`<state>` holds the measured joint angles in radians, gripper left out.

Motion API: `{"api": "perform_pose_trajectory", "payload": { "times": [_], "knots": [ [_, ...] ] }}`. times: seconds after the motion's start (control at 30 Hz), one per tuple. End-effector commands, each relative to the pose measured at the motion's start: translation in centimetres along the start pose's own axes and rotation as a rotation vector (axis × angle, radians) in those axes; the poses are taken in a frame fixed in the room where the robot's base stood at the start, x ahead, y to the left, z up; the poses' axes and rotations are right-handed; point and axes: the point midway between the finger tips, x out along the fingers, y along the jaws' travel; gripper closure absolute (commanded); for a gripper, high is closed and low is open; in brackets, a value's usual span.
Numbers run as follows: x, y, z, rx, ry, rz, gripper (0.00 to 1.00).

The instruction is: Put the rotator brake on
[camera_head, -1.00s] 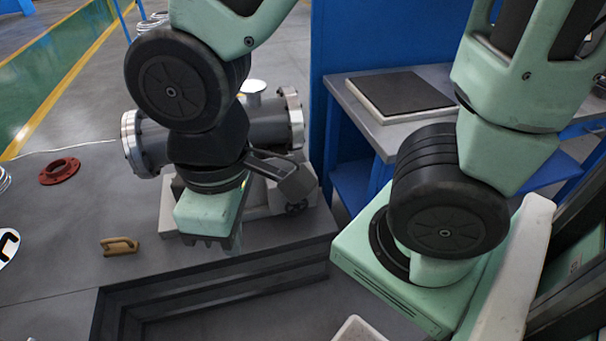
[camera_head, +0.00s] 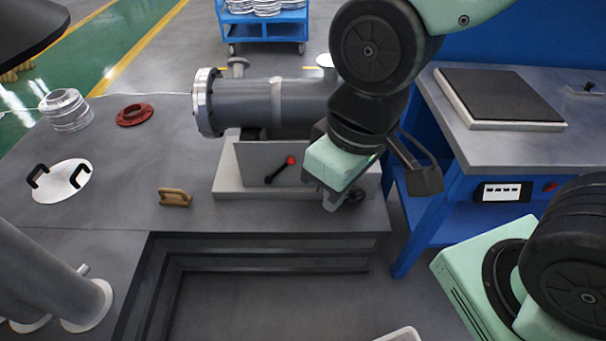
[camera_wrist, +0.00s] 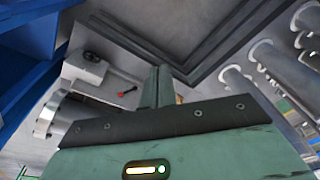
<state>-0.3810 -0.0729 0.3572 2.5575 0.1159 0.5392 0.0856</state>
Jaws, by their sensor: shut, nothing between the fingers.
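The rotator brake is most likely the black lever with a red knob (camera_head: 279,170) on the front face of the rotator base (camera_head: 240,160), under the grey flanged shell (camera_head: 255,103). The lever slants, with its red end up and to the right. It also shows in the wrist view (camera_wrist: 128,90). My gripper (camera_head: 330,203) is shut and empty, to the right of the lever and apart from it, in front of the base's right part. In the wrist view the closed fingers (camera_wrist: 158,88) stand just right of the lever.
A blue workbench (camera_head: 450,150) with a dark-topped plate (camera_head: 500,97) stands close on the right. A tan handle (camera_head: 174,198), a red flange (camera_head: 134,115) and a white disc with black handles (camera_head: 60,181) lie on the grey platform to the left. A stepped recess (camera_head: 260,255) lies in front.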

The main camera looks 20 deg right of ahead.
Motion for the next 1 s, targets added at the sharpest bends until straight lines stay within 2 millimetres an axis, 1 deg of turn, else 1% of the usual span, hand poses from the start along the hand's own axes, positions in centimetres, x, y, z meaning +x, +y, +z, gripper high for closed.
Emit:
{"api": "perform_pose_trajectory", "payload": {
  "times": [0.03, 0.07, 0.1, 0.17, 0.2, 0.27, 0.3, 0.37, 0.4, 0.5, 0.63, 0.7, 0.77, 0.8, 0.87, 1.0],
  "knots": [
    [3.5, 0.7, -0.9, 0.064, 0.040, -0.006, 1.00],
    [4.8, 1.1, -1.8, 0.108, 0.072, -0.011, 1.00],
    [6.8, 1.7, -2.9, 0.173, 0.119, -0.019, 1.00],
    [9.8, 2.8, -4.8, 0.280, 0.198, -0.036, 1.00],
    [11.6, 3.6, -6.0, 0.353, 0.250, -0.050, 1.00],
    [14.2, 4.8, -7.8, 0.459, 0.330, -0.075, 1.00],
    [15.9, 5.7, -8.9, 0.529, 0.383, -0.094, 1.00],
    [18.4, 7.1, -10.4, 0.633, 0.461, -0.127, 1.00],
    [19.9, 8.0, -11.4, 0.698, 0.513, -0.153, 1.00],
    [23.6, 10.5, -13.4, 0.859, 0.642, -0.226, 1.00],
    [28.0, 13.8, -15.5, 1.052, 0.806, -0.345, 1.00],
    [30.2, 15.7, -16.2, 1.146, 0.891, -0.419, 1.00],
    [32.0, 17.2, -16.6, 1.220, 0.963, -0.492, 1.00],
    [33.2, 18.3, -16.8, 1.267, 1.009, -0.542, 1.00],
    [34.9, 19.8, -16.9, 1.331, 1.077, -0.625, 1.00],
    [38.7, 23.0, -16.4, 1.450, 1.223, -0.842, 1.00]
  ]
}}
